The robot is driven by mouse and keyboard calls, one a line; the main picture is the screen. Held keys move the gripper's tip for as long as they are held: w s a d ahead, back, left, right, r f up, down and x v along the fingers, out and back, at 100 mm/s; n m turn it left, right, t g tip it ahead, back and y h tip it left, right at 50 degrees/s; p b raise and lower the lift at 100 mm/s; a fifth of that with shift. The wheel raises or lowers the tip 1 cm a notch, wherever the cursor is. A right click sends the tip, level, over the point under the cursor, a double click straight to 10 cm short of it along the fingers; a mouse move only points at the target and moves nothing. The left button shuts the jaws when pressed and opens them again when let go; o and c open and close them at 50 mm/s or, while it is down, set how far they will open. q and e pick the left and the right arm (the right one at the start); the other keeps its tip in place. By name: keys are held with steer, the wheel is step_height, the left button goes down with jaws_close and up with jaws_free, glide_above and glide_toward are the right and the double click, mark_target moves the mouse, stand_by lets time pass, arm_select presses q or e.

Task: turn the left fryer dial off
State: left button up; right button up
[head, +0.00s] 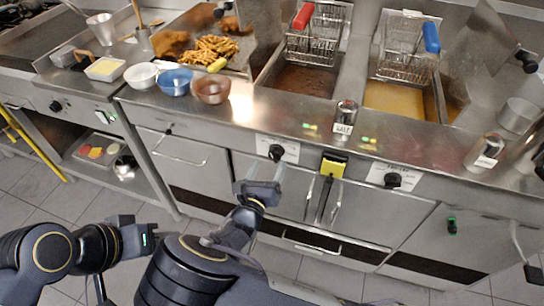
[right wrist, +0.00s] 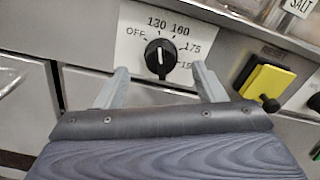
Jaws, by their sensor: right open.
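The left fryer dial (head: 277,152) is a black knob on a white label plate on the fryer front. In the right wrist view the dial (right wrist: 159,58) has its white mark roughly upright, near 130 and 160; OFF is printed at the plate's left. My right gripper (head: 262,188) is open just below and in front of the dial. In the right wrist view its fingers (right wrist: 161,82) are spread to either side of the dial, with no visible contact. My left gripper (head: 135,240) is low at the left, away from the fryer; its fingers are unclear.
A yellow block (head: 333,165) is to the right of the dial, with the right fryer dial (head: 392,180) further right. A salt shaker (head: 345,117) and bowls (head: 174,81) stand on the counter above. Cabinet handles (head: 180,150) stick out below.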

mark_target(273, 158)
steer(key=x, duration=0.5)
steer(key=shift+s, duration=0.1)
steer(key=c, duration=0.9)
steer(key=shift+c, duration=0.2)
steer(key=shift+p, duration=0.3)
steer(key=n+p, duration=0.2)
steer(key=n, duration=0.1)
steer(key=shift+r, duration=0.1)
steer(key=shift+f+n+p, duration=0.2)
steer(key=shift+n+p, duration=0.9)
steer(key=shift+n, duration=1.3)
